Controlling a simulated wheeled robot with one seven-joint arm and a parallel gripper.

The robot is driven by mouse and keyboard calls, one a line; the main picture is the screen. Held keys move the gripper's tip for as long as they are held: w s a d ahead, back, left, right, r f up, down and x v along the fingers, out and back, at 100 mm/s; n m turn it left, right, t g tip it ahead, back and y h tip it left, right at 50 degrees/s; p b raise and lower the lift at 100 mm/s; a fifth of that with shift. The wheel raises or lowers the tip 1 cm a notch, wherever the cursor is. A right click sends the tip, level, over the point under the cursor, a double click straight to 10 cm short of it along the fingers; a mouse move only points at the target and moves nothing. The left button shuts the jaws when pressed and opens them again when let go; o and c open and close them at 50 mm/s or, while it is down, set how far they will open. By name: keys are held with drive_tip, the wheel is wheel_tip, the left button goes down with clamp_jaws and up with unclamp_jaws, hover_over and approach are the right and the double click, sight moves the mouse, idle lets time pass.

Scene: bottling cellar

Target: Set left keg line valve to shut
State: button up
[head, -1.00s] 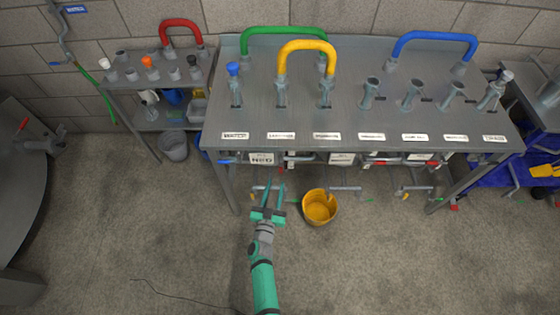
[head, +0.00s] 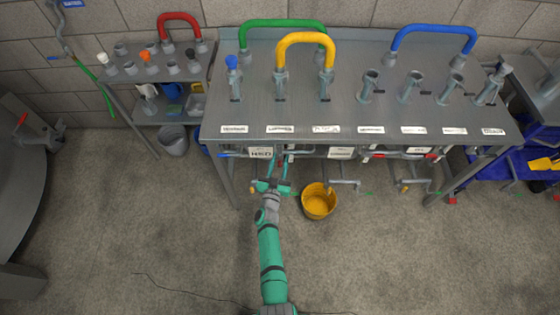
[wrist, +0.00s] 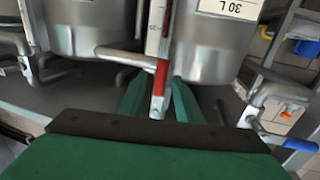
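A valve lever with a red grip (wrist: 161,78) and a pale metal end hangs upright in the middle of the wrist view, in front of two steel kegs (wrist: 215,50). Which valve counts as the left keg line valve I cannot read. My gripper (wrist: 158,95) has its two green fingers spread, one on each side of the lever, with gaps visible. In the head view my gripper (head: 277,166) reaches to the front edge of the steel bench (head: 350,135), and the lever there is too small to make out clearly.
A yellow bucket (head: 318,201) stands on the floor just right of my gripper. Pipes with red and blue handles run under the bench edge. In the wrist view a pipe with a blue handle (wrist: 300,145) is at right.

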drive_tip(key=shift+c, duration=0.4)
clamp_jaws()
drive_tip(key=shift+n, duration=0.3)
drive_tip(key=d+r+n+t+y, duration=0.1)
drive_tip(key=d+r+n, duration=0.1)
drive_tip(key=n, duration=0.7)
drive_tip(key=d+r+n+t+y, duration=0.1)
drive_tip(key=d+r+n+y, duration=0.1)
drive_tip(key=n, duration=0.8)
drive_tip(key=shift+d+r+n+t, duration=0.15)
drive_tip(key=shift+r+n+t, duration=0.15)
